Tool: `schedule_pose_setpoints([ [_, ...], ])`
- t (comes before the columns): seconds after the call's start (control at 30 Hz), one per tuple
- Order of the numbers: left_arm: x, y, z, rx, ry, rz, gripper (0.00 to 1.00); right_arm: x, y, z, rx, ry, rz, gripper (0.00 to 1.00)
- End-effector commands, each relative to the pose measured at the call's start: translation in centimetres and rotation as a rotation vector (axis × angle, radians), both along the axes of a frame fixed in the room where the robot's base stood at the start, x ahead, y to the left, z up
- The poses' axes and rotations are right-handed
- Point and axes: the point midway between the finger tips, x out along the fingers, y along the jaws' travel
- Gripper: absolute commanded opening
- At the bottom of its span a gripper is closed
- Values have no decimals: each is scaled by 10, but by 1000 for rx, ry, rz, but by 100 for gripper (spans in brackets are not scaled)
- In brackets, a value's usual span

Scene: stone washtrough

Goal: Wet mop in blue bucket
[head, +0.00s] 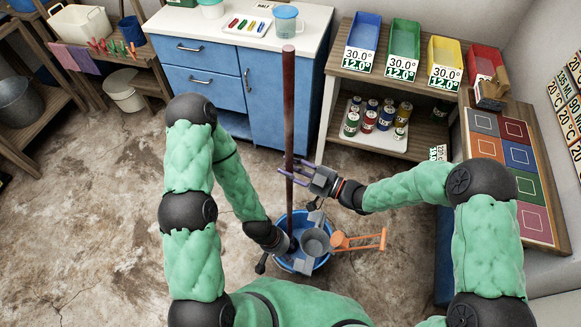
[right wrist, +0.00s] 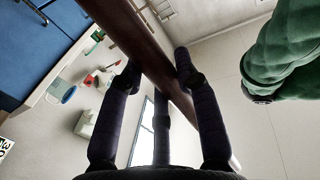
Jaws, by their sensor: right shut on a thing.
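The mop's long dark red-brown handle (head: 289,105) stands nearly upright, its lower end going down into the blue bucket (head: 322,262) on the floor. The mop head is hidden. My right gripper (head: 298,172) is shut on the handle partway up. In the right wrist view, the handle (right wrist: 150,50) passes between its dark fingers (right wrist: 157,68). My left gripper (head: 288,244) is low, at the bucket's left side near the handle's foot. Its fingers are largely hidden, so I cannot tell whether it holds the handle.
A grey cup-like part (head: 316,241) and an orange lever-like part (head: 362,241) are at the bucket's rim. A blue cabinet (head: 205,78) with a white top stands behind. A wooden shelf (head: 333,110) with bins and cans is at right. Stone floor (head: 105,235) at left is clear.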

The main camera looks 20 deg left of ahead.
Motion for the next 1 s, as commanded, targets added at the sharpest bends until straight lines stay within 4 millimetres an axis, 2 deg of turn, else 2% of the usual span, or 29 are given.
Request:
schedule_pose_setpoints([
  [0.03,0,0,7,0,0,0,40,1,0,10,2,-4,-1,0],
  [1.0,0,0,75,0,0,0,40,1,0,103,2,-4,-1,0],
])
